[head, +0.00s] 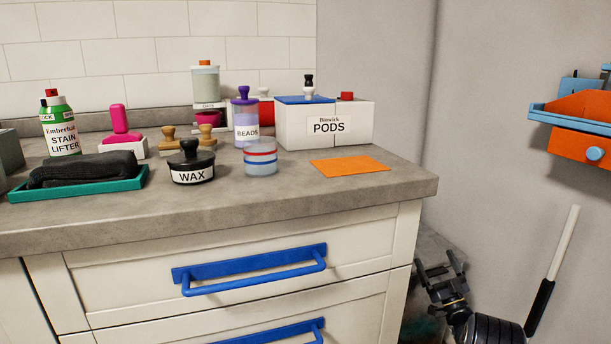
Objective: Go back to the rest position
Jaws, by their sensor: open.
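My gripper (441,280) is at the lower right of the head view, to the right of the drawer cabinet and below the countertop's height. Its jaws are open, and I see nothing between them. It is apart from the cabinet's corner in the picture. Part of my arm shows below it at the bottom edge.
The grey countertop (300,200) holds a PODS box (300,125), an orange mat (349,165), a WAX jar (192,165), a BEADS jar (245,115), a stain lifter bottle (60,125) and a teal tray (75,190). Blue drawer handles (255,278) stick out.

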